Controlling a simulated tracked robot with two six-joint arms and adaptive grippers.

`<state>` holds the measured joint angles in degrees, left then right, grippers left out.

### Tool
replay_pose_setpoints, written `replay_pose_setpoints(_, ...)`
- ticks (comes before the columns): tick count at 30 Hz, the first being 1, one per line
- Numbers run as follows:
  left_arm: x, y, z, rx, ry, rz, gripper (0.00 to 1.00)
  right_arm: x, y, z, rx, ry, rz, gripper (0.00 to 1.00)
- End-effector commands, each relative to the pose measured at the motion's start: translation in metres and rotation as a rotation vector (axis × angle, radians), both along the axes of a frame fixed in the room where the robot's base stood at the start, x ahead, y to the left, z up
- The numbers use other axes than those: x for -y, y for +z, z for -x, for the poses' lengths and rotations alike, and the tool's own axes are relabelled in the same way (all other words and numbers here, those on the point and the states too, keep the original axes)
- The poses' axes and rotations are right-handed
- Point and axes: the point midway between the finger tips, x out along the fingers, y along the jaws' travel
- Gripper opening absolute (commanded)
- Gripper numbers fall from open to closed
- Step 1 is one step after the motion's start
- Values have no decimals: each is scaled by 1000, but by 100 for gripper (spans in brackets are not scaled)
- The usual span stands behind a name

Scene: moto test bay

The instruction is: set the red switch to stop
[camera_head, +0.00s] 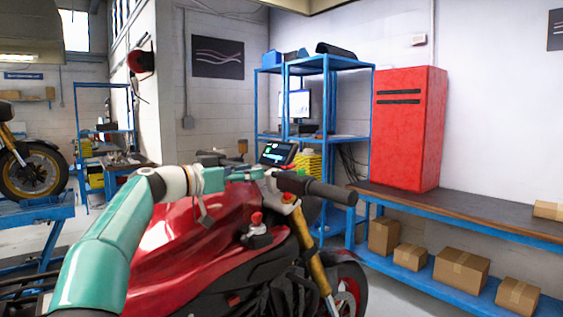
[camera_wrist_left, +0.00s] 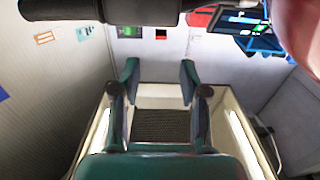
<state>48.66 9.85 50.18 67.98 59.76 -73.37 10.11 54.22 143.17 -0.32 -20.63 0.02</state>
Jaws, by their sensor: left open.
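A red motorcycle (camera_head: 190,235) stands in front of me, with a black handlebar grip (camera_head: 325,190) and a lit dash display (camera_head: 277,153). A small red part (camera_head: 284,167) shows by the inner end of the grip; it may be the red switch, but its setting is too small to read. My left gripper (camera_head: 250,173) is over the tank, left of the grip and display. In the left wrist view its two fingers (camera_wrist_left: 159,76) are apart with nothing between them. A black grip (camera_wrist_left: 62,10) and the display (camera_wrist_left: 236,20) cross the top of that view. My right gripper is not seen.
A blue bench (camera_head: 470,210) with a red cabinet (camera_head: 410,130) and boxes stands right. A blue shelf (camera_head: 325,100) stands behind. Another motorcycle (camera_head: 35,170) is far left.

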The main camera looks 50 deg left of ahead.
Motion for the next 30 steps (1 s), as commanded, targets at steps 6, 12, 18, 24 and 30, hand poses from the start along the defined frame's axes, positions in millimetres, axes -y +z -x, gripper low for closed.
replay_pose_setpoints(6,6,5,-49,-1,-4,1,44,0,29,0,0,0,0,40)
replay_pose_setpoints(12,7,4,-82,-1,-2,1,44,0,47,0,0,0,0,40)
replay_pose_setpoints(18,9,1,-97,0,0,-1,44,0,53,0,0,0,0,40)
replay_pose_setpoints(24,9,0,-99,0,1,-2,44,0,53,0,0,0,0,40)
replay_pose_setpoints(30,9,0,-98,0,1,-1,29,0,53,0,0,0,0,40)
